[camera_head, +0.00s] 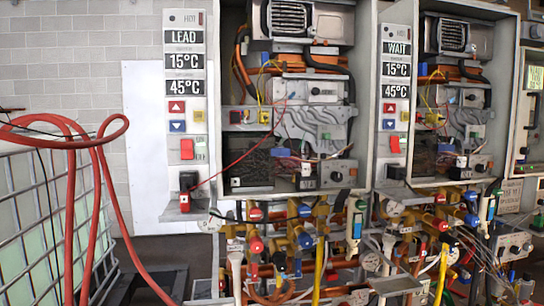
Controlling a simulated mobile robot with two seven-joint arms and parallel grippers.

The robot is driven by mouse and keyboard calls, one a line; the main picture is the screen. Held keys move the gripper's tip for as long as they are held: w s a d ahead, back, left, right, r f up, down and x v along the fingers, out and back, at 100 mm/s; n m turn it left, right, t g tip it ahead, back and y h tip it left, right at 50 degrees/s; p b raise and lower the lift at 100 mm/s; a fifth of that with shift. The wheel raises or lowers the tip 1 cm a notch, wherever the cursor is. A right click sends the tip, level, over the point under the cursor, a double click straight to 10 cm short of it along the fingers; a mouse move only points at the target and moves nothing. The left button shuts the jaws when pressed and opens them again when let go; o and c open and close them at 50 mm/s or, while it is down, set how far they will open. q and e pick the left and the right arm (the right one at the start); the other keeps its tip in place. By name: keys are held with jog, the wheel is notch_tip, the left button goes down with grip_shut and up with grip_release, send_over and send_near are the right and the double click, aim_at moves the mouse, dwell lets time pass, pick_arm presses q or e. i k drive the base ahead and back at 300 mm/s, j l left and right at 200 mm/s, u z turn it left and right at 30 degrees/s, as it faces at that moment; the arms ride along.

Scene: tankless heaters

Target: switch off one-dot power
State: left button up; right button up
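Two heater control panels show side by side. Neither of my grippers is in view.
Open heater cabinets (365,90) show wiring. Valves and pipes (320,240) crowd below. A red hose (71,190) loops over a caged tank (30,215) at left.

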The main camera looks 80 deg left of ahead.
aim_at(186, 144)
jog(key=k+u, duration=0.35)
jog(key=k+j+u, duration=0.1)
jog(key=u, duration=2.05)
